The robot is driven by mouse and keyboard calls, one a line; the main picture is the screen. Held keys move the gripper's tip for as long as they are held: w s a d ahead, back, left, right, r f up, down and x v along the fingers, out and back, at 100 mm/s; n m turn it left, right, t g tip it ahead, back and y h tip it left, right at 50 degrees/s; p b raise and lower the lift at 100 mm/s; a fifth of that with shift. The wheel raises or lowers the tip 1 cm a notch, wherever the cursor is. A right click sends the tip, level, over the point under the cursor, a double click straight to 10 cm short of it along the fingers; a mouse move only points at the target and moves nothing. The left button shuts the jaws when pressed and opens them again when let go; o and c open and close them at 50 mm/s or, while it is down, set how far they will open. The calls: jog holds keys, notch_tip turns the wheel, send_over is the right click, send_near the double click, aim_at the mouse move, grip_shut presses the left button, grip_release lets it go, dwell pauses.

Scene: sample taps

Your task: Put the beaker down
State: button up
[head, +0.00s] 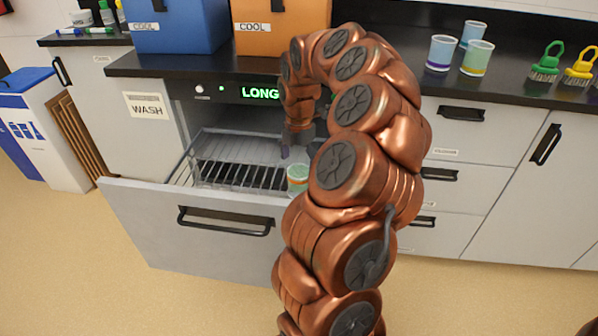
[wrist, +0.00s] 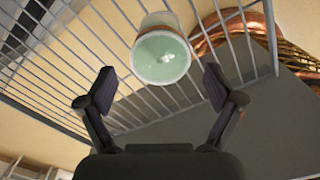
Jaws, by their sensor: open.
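A clear beaker with pale green contents (head: 297,181) and an orange band stands upright at the front right of the wire rack (head: 240,172) in the pulled-out washer drawer. In the wrist view the beaker (wrist: 162,58) is just beyond my fingertips, with the rack wires (wrist: 60,60) around and below it. My gripper (head: 298,152) is above and behind the beaker in the head view, partly hidden by my arm. In the wrist view my gripper (wrist: 160,86) has its two dark fingers spread wide with nothing held between them.
The drawer front (head: 190,225) juts into the room. On the counter stand a blue box (head: 175,25), an orange box (head: 285,20), several beakers (head: 441,52) and brushes, green (head: 546,64) and yellow (head: 580,68). The washer display (head: 260,93) reads LONG. The rack's left part is empty.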

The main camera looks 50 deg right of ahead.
notch_tip(320, 180, up, 6)
jog(key=shift+f+p, duration=0.1)
jog(key=shift+p, duration=0.2)
dwell(0.5)
